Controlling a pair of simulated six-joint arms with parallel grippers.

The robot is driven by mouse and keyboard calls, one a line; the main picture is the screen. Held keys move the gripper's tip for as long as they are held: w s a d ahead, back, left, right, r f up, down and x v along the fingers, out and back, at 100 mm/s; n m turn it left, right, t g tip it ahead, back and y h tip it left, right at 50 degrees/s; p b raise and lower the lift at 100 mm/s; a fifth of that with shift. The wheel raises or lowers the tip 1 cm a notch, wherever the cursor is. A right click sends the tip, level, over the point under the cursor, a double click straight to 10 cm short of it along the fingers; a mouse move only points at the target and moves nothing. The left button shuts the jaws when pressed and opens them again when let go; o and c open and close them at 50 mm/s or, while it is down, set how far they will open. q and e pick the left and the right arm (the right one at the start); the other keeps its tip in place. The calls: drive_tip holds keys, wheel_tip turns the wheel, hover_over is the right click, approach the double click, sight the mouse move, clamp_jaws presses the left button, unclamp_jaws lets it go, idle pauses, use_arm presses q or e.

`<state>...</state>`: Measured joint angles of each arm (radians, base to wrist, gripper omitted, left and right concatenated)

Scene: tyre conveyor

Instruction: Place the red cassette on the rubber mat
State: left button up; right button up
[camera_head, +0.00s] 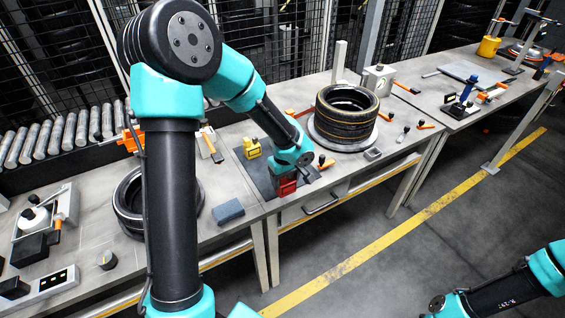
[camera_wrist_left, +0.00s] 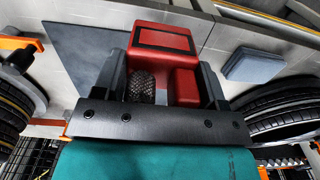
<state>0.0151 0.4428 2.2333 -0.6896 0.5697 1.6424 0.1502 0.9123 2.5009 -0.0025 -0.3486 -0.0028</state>
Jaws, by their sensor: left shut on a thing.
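The red cassette (camera_head: 285,186) is at the tip of my left arm, near the front edge of the dark rubber mat (camera_head: 248,167). In the left wrist view the red cassette (camera_wrist_left: 162,45) sits between the fingers of my left gripper (camera_wrist_left: 168,90), which is shut on it. There the mat (camera_wrist_left: 88,48) lies to the left of the cassette and partly behind it. I cannot tell whether the cassette touches the mat. My left arm hides part of the mat in the head view. My right gripper is out of view; only its arm shows at the lower right.
A yellow object (camera_head: 252,148) stands at the mat's back edge. A tyre stack (camera_head: 346,115) is to the right, and another tyre (camera_head: 128,205) is to the left, partly behind my arm. A blue-grey block (camera_head: 229,211) lies near the table's front edge.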

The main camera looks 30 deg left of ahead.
use_arm(q)
drive_tip(key=w+a+f, duration=0.1)
drive_tip(key=w+a, duration=0.5)
drive_tip(key=w, duration=0.3)
drive_tip(key=shift+w, duration=0.25)
drive_tip(key=shift+w, duration=0.1)
drive_tip(key=shift+w+a+f, duration=0.1)
drive_tip(key=shift+w+f, duration=0.05)
drive_tip(key=shift+f, duration=0.75)
drive_tip(key=shift+w+a+f, duration=0.1)
drive_tip(key=shift+w+f, duration=0.05)
drive_tip(key=shift+f, duration=0.75)
drive_tip(key=shift+f, duration=0.15)
drive_tip(key=o, duration=1)
wheel_tip(320, 180, up, 12)
